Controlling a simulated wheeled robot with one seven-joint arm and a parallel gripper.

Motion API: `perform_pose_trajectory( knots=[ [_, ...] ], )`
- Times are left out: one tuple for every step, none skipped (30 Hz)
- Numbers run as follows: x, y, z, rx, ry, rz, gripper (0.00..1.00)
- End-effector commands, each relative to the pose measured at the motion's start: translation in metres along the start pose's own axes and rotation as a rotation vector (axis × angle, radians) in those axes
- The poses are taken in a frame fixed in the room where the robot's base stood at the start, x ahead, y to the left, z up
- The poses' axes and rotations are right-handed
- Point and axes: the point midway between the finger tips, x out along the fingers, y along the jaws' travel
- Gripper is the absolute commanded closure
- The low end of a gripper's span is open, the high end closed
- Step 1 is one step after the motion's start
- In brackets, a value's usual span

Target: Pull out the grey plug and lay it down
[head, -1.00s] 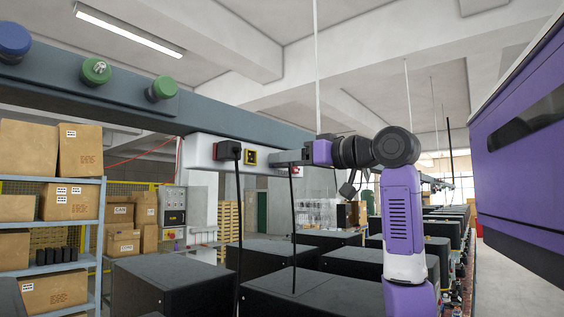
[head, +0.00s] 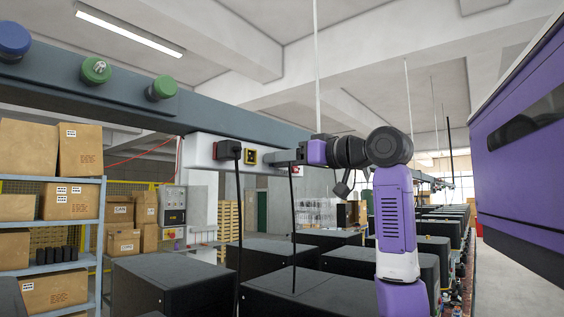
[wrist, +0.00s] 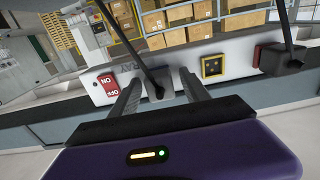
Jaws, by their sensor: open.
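The grey plug (wrist: 159,90) sits at the white panel in the wrist view, with a black cord running from it. My gripper (wrist: 160,95) is open, with one finger on each side of the plug; I cannot tell whether either finger touches it. In the head view my gripper (head: 284,157) is at the white panel (head: 204,152), and it hides most of the plug. The cord (head: 293,235) hangs down below it.
A black plug (head: 229,150) with its own hanging cord is left of my gripper in the head view, beside a yellow-framed socket (head: 250,157). A red sign (wrist: 108,85) is near one finger. Dark boxes (head: 175,283) stand below; a purple machine (head: 520,130) is right.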

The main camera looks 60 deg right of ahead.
Motion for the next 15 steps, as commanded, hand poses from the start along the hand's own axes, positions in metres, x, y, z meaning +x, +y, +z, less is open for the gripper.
perform_pose_trajectory(
  knots=[
    [-0.0001,0.0002,0.0001,0.000,0.000,0.000,0.45],
    [-0.0001,0.0002,0.0001,0.000,0.000,0.000,0.45],
    [-0.0001,0.0002,0.0001,0.000,0.000,0.000,0.45],
    [-0.0001,0.0002,0.0002,0.000,0.000,0.000,0.45],
    [-0.0001,0.0002,0.0002,0.000,0.000,0.000,0.45],
    [0.0000,0.0001,0.0002,0.000,0.000,0.000,0.45],
    [0.0002,-0.0002,0.0001,0.000,0.000,-0.001,0.45],
    [0.0003,-0.0005,0.0002,0.001,0.000,-0.001,0.45],
    [0.0001,-0.0001,0.0004,0.000,-0.001,-0.001,0.45],
    [0.0000,0.0001,0.0004,0.000,-0.001,0.000,0.45],
    [0.0000,0.0001,0.0004,0.000,-0.001,0.000,0.45],
    [0.0000,0.0002,0.0004,0.000,-0.001,0.000,0.45],
    [0.0000,0.0002,0.0004,0.000,-0.001,0.000,0.49],
    [0.0000,0.0002,0.0004,0.000,-0.001,0.000,0.55],
    [0.0000,0.0002,0.0003,0.000,-0.001,0.000,0.63]
  ],
)
